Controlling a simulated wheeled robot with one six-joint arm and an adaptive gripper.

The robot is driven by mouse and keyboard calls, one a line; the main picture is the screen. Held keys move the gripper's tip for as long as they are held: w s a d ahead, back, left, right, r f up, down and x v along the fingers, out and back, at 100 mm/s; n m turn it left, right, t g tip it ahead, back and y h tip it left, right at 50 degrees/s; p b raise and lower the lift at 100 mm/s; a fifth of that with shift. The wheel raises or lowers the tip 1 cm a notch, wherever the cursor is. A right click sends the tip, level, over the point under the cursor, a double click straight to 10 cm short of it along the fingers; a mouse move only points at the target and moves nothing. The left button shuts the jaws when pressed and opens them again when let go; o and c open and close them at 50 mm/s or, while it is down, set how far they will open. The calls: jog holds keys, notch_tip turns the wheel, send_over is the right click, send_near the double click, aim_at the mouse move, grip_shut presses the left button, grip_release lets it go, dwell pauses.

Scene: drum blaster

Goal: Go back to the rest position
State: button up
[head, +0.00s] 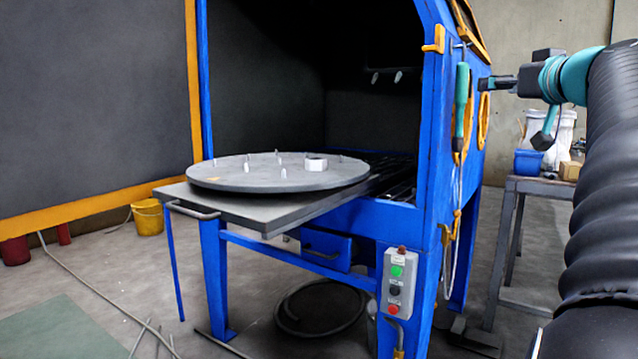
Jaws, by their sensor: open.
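My gripper (484,85) is at the upper right, dark and small, at the end of my teal and black arm. It points left toward the right side post of the blue blasting cabinet (437,190). It is open, and I see nothing held in it. A teal-handled tool (461,100) hangs on that post, just left of the gripper in the picture; I cannot tell the gap in depth. A round grey turntable (240,178) with several upright pins and a light nut-like part (316,162) rests on a pulled-out grey shelf (262,222) at the cabinet's open front.
A control box (397,283) with green and red buttons is on the cabinet's front leg. A grey table (540,187) with a blue bin (528,163) stands behind at right. A yellow bucket (148,217) stands at left. Hoses and cables lie on the floor.

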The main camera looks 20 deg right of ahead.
jog(key=s+a+f+g+y+p, duration=0.1)
jog(key=a+f+g+y+p, duration=0.15)
jog(key=a+f, duration=0.75)
jog(key=a+f+g+y+p, duration=0.15)
jog(key=a+f+g, duration=0.25)
jog(key=a+f, duration=0.55)
jog(key=s+a+f+g+h+p, duration=0.1)
jog(key=s+a+f+g+p, duration=0.1)
jog(key=s+a+f, duration=0.5)
jog(key=s+a+f+n+g+p, duration=0.1)
jog(key=s+a+f+g+p, duration=0.2)
jog(key=s+a+f, duration=0.3)
jog(key=s+f, duration=0.5)
jog(key=f, duration=0.1)
jog(key=shift+s+a+f+g+h, duration=0.25)
jog(key=shift+a+g+h, duration=0.1)
jog(key=shift+h, duration=0.05)
